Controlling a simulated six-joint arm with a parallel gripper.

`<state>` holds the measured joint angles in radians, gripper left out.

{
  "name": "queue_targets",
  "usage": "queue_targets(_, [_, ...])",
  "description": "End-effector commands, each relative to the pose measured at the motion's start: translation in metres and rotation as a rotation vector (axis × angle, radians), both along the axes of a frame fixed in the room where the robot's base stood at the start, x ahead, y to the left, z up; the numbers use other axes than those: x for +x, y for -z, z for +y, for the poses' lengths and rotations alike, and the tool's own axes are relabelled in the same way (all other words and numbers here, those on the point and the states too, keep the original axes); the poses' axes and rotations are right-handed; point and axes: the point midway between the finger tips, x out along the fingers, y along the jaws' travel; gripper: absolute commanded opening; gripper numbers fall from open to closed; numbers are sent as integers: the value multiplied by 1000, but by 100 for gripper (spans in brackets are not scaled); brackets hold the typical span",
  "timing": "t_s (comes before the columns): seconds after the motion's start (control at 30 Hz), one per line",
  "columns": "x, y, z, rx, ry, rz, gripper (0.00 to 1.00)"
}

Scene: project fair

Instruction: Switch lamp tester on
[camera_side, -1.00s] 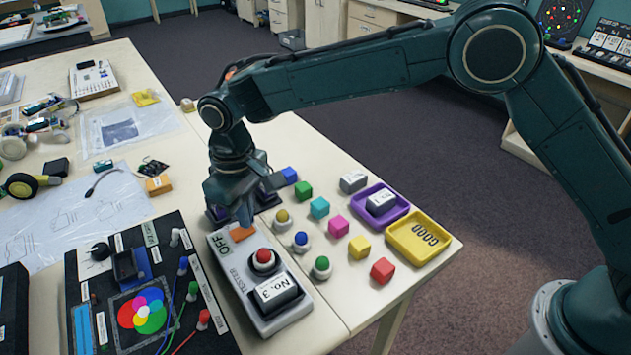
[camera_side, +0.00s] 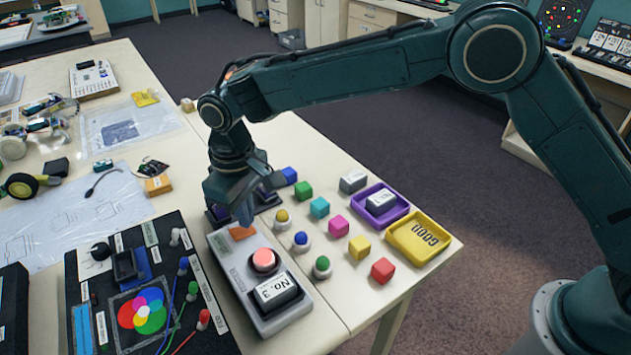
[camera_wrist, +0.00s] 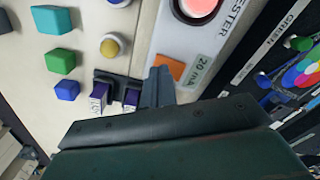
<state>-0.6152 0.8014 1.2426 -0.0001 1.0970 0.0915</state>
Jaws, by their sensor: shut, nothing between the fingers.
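The grey lamp tester (camera_side: 262,322) lies on the table with a red lamp (camera_side: 264,260) on it, now glowing pale pink. The lamp's lit dome also shows at the top of the wrist view (camera_wrist: 200,7). A block marked No. 3 (camera_side: 276,291) sits in the tester's black holder. The orange switch (camera_side: 241,232) is at the tester's far end; in the wrist view (camera_wrist: 170,68) a green label reading 20 mA (camera_wrist: 197,71) is beside it. My gripper (camera_side: 245,217) is shut and empty, its tips close to the switch; contact is unclear.
Yellow (camera_side: 282,217), blue (camera_side: 301,241) and green (camera_side: 322,266) lamps stand right of the tester, with several coloured cubes beyond. A purple tray (camera_side: 402,217) holds a labelled block; a yellow GOOD tray (camera_side: 435,226) is empty. A black circuit board (camera_side: 110,335) lies left.

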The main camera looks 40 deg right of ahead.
Motion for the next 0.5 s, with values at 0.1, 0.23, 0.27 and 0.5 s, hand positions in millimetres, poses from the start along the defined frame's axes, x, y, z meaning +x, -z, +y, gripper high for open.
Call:
queue_targets(0.1, [0,-8,0,1,0,-1,0])
queue_targets(0.23, [0,-15,0,1,0,-1,0])
queue_targets(0.27, [0,-16,0,1,0,-1,0])
queue_targets(0.5, [0,-30,0,1,0,-1,0])
